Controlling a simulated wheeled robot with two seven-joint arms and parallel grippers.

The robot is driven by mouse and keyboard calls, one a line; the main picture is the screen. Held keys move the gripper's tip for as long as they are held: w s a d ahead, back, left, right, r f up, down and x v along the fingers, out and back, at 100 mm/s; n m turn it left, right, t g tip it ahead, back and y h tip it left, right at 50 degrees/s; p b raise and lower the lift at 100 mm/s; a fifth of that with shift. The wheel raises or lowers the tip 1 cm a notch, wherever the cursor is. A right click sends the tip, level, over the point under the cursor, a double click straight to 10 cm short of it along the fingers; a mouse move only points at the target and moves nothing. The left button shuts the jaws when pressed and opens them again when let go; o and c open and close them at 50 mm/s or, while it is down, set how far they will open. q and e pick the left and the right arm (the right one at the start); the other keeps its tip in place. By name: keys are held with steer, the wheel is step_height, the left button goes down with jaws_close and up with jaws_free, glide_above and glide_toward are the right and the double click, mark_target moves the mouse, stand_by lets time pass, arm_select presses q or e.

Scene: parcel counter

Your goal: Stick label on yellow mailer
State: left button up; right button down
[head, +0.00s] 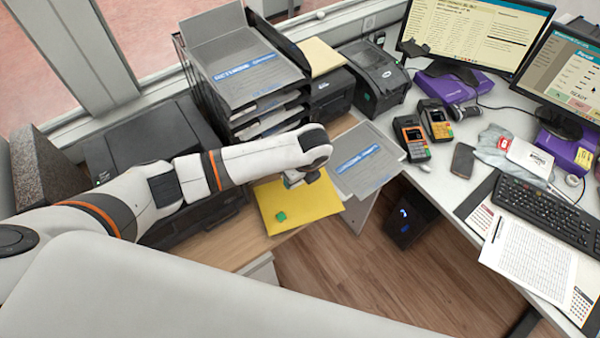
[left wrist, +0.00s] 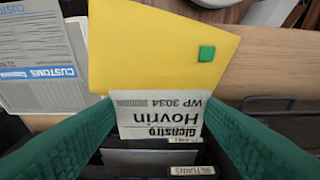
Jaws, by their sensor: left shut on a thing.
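The yellow mailer (head: 300,205) lies flat on the wooden counter, with a small green square (head: 281,216) on it. In the left wrist view the mailer (left wrist: 160,45) fills the upper middle, with the green square (left wrist: 206,53) at its right. My left gripper (head: 303,178) is over the mailer's far edge. In the left wrist view its green fingers (left wrist: 160,115) are shut on a white label (left wrist: 160,118) printed "Hovrin" and "WP 3034". The label overlaps the mailer's edge in that view; I cannot tell whether they touch. My right gripper is not in view.
A stack of grey trays (head: 258,85) stands behind the mailer, with a black printer (head: 372,75) beside it. A grey customs envelope (head: 366,160) lies right of the mailer. Card terminals (head: 412,137), a keyboard (head: 543,208) and papers crowd the white desk at right.

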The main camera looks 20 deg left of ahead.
arm_select(q)
steer(key=shift+s+f+m, duration=0.1)
steer(key=shift+f+m, duration=0.45)
steer(key=shift+m, duration=0.55)
steer(key=shift+f+m+t+h, duration=0.3)
steer(key=shift+m, duration=0.1)
steer(key=b, duration=0.6)
glide_above(299, 198)
steer(key=f, duration=0.6)
steer(key=shift+s+d+f, duration=0.2)
steer(key=shift+s+d, duration=0.05)
steer(key=shift+s, duration=0.15)
steer(key=shift+f+b, duration=0.5)
steer(key=shift+f, duration=0.7)
steer(key=o, duration=0.7)
steer(key=shift+o, duration=0.2)
